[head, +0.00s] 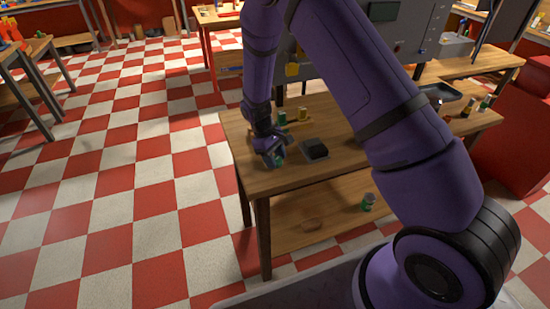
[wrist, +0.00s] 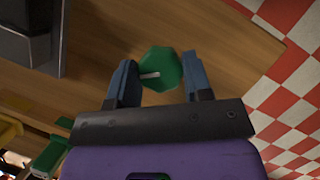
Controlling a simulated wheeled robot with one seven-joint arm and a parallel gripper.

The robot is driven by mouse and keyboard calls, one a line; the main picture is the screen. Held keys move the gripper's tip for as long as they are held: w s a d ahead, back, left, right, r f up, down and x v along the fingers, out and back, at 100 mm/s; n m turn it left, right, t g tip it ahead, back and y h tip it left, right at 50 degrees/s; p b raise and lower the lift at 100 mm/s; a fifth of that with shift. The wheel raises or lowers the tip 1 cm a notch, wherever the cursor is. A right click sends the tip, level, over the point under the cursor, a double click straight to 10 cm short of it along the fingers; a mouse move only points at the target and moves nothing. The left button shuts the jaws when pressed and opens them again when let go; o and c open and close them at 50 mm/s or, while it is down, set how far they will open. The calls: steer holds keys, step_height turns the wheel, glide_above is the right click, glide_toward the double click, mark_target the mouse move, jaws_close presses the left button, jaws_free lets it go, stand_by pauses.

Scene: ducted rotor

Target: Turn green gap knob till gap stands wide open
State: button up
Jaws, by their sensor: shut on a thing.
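The green knob (wrist: 160,69) is many-sided, with a white pointer mark on its face aimed left in the wrist view. My gripper (wrist: 161,75) is shut on it, one blue-grey finger on each side. In the head view my gripper (head: 275,156) is low over the left front part of the wooden table, with a bit of green showing at its tip. The gap that the knob sets cannot be made out in either view.
A dark block on a grey base (head: 314,150) stands on the table (head: 340,171) just right of my gripper. Small green and yellow things (head: 302,115) stand behind it. A green jar (head: 368,201) is on the lower shelf. The checkered floor at left is clear.

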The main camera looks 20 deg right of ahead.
steer(key=m+y, duration=0.1)
steer(key=m, duration=0.2)
steer(key=m+y, duration=0.1)
steer(key=m, duration=0.1)
steer(key=shift+d+m+g, duration=0.1)
steer(key=shift+m+g, duration=0.2)
steer(key=shift+m, duration=0.1)
steer(key=m+y, duration=0.2)
steer(key=m, duration=0.2)
steer(key=shift+m, duration=0.6)
steer(key=o, duration=0.9)
steer(key=v, duration=1.1)
steer(key=shift+d, duration=0.1)
